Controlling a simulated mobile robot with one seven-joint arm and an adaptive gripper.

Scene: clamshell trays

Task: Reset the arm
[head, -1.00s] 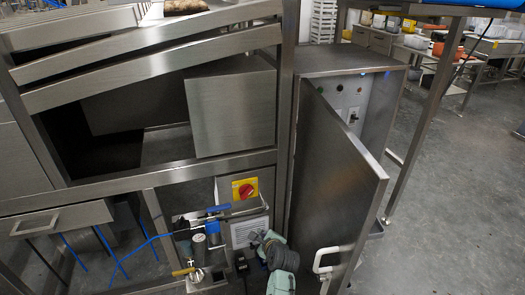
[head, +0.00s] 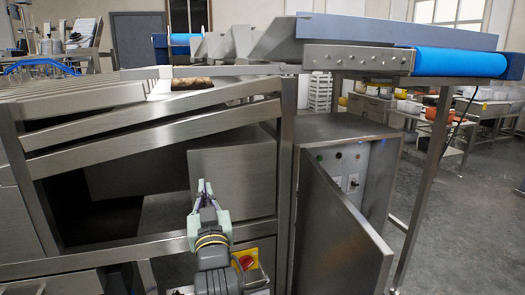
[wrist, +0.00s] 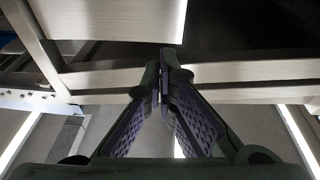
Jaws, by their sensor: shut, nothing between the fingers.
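My gripper (head: 203,187) is in the lower middle of the head view, pointing up in front of the steel machine frame (head: 180,238). Its fingers are shut with nothing between them. In the wrist view my gripper (wrist: 164,72) shows its two dark fingers with purple inner pads, their tips together. Beyond the tips is a pale steel panel (wrist: 115,20) and a crossbar (wrist: 100,78). I cannot tell the exact gap between the fingertips and the frame.
A steel cabinet door (head: 335,235) stands open to the right, with a control panel (head: 340,165) behind it. A red and yellow switch (head: 246,260) is beside my arm. A conveyor with a blue roller (head: 460,63) is at upper right. The floor at far right is clear.

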